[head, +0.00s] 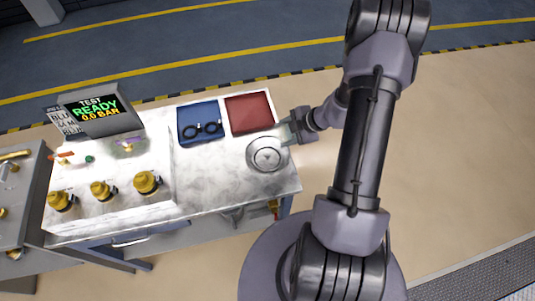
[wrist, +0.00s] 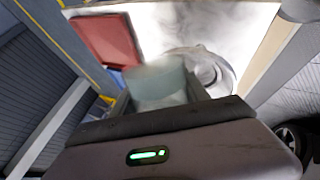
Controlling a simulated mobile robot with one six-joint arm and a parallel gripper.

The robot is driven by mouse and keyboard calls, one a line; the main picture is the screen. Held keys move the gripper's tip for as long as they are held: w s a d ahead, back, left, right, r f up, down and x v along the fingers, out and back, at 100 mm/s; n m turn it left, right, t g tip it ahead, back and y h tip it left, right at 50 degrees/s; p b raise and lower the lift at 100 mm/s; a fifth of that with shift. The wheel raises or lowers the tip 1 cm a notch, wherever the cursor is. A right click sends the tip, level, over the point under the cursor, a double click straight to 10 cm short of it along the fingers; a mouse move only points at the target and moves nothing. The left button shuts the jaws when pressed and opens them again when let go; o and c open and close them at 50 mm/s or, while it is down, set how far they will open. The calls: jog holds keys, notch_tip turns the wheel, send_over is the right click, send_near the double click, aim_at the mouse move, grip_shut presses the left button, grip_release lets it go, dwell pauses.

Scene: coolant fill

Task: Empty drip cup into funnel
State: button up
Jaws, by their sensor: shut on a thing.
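The drip cup (wrist: 156,84) is a pale, see-through greenish cup between my fingers in the wrist view, slightly blurred. My gripper (head: 288,131) is shut on it at the right edge of the bench. The cup looks roughly upright; I cannot tell whether there is liquid in it.
A red tray (head: 249,113) lies empty beside the funnel. A blue tray (head: 198,120) holds two black rings. A display (head: 98,111) reading "TEST READY 0.0 BAR" and several brass fittings (head: 146,182) stand on the left. The bench top (head: 215,180) between is clear.

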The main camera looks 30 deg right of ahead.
jog(key=shift+r+h+b, duration=0.15)
jog(key=shift+h+b, duration=0.35)
jog(key=shift+b, duration=0.6)
jog(key=shift+a+f+n+h+b, duration=0.35)
jog(key=shift+a+h+b, duration=0.3)
jog(key=shift+b, duration=1.5)
jog(key=shift+r+n+h+b, duration=0.3)
jog(key=shift+h+b, duration=0.45)
jog(key=shift+b, duration=0.75)
